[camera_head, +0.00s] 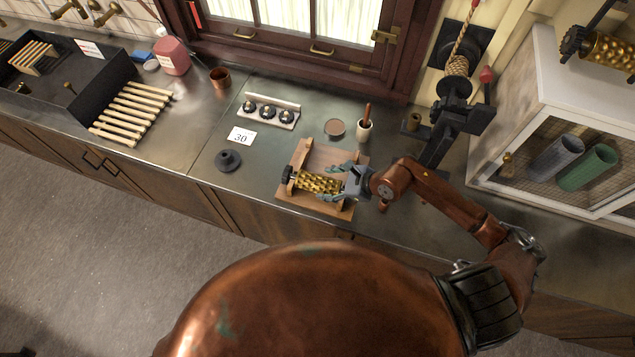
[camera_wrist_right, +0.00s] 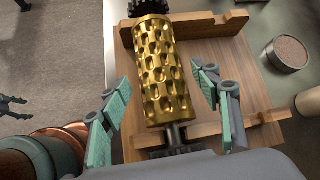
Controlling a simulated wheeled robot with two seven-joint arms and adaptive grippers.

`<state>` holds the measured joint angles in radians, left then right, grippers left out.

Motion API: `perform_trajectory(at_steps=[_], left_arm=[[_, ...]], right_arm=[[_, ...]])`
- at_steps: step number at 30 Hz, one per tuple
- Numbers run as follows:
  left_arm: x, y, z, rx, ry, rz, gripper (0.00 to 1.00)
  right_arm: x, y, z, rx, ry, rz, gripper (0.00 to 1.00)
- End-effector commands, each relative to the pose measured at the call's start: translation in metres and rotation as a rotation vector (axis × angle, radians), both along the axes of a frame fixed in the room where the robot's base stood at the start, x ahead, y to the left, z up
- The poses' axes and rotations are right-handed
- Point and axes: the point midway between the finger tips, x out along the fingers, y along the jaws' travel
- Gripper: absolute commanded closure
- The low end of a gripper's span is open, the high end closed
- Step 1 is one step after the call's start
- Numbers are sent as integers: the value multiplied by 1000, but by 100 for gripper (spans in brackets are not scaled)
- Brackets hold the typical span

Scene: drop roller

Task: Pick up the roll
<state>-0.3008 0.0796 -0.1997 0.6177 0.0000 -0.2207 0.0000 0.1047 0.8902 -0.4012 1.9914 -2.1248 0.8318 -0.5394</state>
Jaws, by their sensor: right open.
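The roll is a gold, dimpled cylinder (camera_head: 318,182) with a dark toothed gear at one end. It lies across a wooden cradle (camera_head: 321,157) on the metal counter. In the right wrist view the roll (camera_wrist_right: 167,75) runs lengthwise, with its gear at the top and a dark shaft at the near end. My right gripper (camera_head: 338,182) is open at the roll's right end. In the wrist view its teal fingers (camera_wrist_right: 165,100) stand on both sides of the roll, with gaps visible. My left gripper is not in the head view; a dark claw-like shape (camera_wrist_right: 12,113) at the wrist view's left edge is unclear.
Behind the cradle are a round tin (camera_head: 334,128) and a white pot (camera_head: 364,131) with a brown handle. A dark round weight (camera_head: 228,160) and a "30" card (camera_head: 241,136) lie left. A wire-fronted cabinet (camera_head: 545,130) stands right. The counter between card and cradle is clear.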

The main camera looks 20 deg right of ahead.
Motion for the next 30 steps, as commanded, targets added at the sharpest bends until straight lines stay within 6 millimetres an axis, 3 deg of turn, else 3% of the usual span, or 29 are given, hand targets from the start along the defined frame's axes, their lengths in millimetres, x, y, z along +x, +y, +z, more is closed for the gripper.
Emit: perform_trajectory(at_steps=[12,21,30], left_arm=[[4,0,13,0,-7,-1,43],[4,0,13,0,-7,-1,43],[3,0,12,0,-5,-1,43]], right_arm=[[26,27,-35,2,0,-3,42],[28,29,-38,-1,-1,0,43],[28,30,-38,0,-1,1,64]])
